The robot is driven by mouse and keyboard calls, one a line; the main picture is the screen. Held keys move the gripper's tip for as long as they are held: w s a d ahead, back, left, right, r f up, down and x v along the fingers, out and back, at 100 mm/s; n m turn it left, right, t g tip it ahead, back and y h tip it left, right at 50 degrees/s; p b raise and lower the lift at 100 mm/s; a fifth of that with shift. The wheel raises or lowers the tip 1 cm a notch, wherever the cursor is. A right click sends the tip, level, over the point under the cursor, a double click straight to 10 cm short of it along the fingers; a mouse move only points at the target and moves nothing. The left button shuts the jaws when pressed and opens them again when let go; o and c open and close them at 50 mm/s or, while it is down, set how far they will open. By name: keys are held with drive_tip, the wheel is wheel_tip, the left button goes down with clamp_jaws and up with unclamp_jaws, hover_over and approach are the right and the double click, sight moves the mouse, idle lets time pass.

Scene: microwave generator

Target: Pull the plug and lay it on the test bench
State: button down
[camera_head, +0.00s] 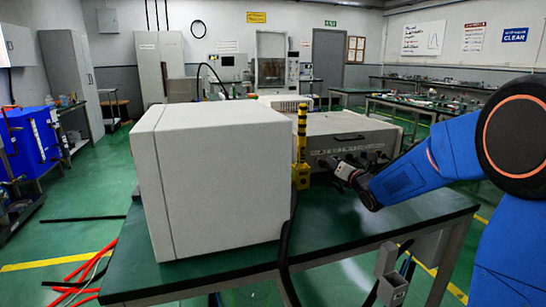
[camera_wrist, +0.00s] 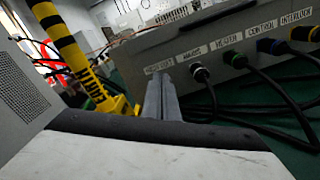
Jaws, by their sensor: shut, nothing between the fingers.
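The test bench (camera_head: 370,228) has a dark green top. A generator unit (camera_head: 345,128) with a row of labelled sockets stands on it. In the wrist view, several plugs with black cables sit in its front: one with a pale ring (camera_wrist: 200,73), a green one (camera_wrist: 234,59), a blue one (camera_wrist: 268,46) and a yellow one (camera_wrist: 304,34). I cannot tell which plug the task means. My gripper (camera_wrist: 162,98) is shut and empty, in front of the panel's left end. It hides whatever is below the leftmost label. In the head view my arm reaches the panel from the right.
A large pale box (camera_head: 225,175) fills the bench's left part. A yellow and black earth stick (camera_head: 302,135) stands between it and the unit, left of my gripper; it also shows in the wrist view (camera_wrist: 75,55). Cables hang over the bench front. The bench's right front is clear.

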drive_tip(key=shift+d+f, duration=0.9)
drive_tip(key=shift+d, duration=0.3)
drive_tip(key=shift+x, duration=3.4)
drive_tip(key=shift+s+a+f, duration=0.1)
drive_tip(key=shift+a+f, duration=0.05)
drive_tip(key=shift+s+a+r, duration=0.25)
drive_tip(key=shift+a+r, duration=0.3)
drive_tip(key=shift+a, duration=0.3)
drive_tip(key=shift+d+r, duration=0.1)
drive_tip(key=shift+r, duration=0.05)
drive_tip(key=shift+r, duration=0.25)
drive_tip(key=shift+v, duration=3)
drive_tip(key=shift+r, duration=0.1)
